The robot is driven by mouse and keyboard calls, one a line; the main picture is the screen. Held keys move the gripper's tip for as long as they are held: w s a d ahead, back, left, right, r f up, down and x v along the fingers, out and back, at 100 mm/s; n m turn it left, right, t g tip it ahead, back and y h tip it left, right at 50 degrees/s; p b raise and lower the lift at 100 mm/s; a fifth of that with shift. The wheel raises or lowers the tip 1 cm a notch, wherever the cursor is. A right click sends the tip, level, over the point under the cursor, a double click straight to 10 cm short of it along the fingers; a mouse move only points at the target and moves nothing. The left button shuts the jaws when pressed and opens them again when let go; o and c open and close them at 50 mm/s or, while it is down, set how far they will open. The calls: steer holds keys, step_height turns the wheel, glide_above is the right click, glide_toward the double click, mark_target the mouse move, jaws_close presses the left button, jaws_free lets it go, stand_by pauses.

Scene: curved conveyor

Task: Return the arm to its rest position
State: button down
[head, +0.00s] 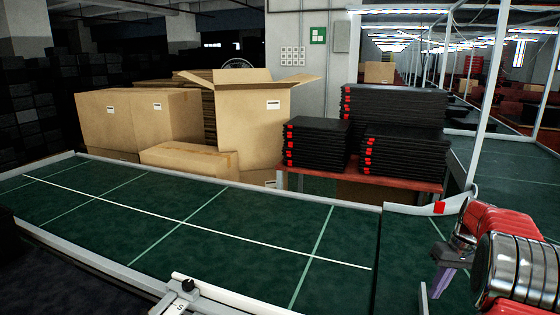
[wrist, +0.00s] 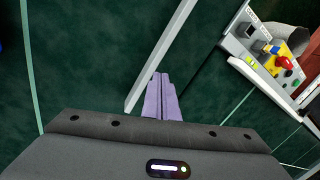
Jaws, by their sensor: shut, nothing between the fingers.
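My gripper (head: 441,281) is at the lower right in the head view, held over the green conveyor (head: 200,215). Its purple fingers also show in the wrist view (wrist: 159,78), pressed together with nothing between them. The red and chrome arm links behind it are mine. In the wrist view the fingers point at the green belt (wrist: 90,60), close to a pale rail end (wrist: 150,78). I cannot tell the exact height above the belt.
Metal rails edge the conveyor. A control box (wrist: 270,52) with coloured buttons stands at the wrist view's upper right. Cardboard boxes (head: 250,115) and stacked black trays (head: 318,143) on a red table (head: 370,180) stand behind the conveyor. The belt at left is empty.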

steer(key=s+a+r+t, duration=0.2)
steer(key=s+a+r, duration=0.3)
steer(key=s+a, duration=0.4)
steer(key=s+a+r+t+h, duration=0.1)
steer(key=s+a+r, duration=0.3)
steer(key=s+a, duration=0.6)
steer(key=s+a+r+t+h, duration=0.1)
steer(key=s+a+r, duration=0.4)
steer(key=s+a, duration=0.5)
steer(key=shift+a+r+t, duration=0.35)
steer(key=shift+a+t, duration=0.45)
steer(key=shift+a, duration=0.4)
steer(key=shift+s, duration=0.1)
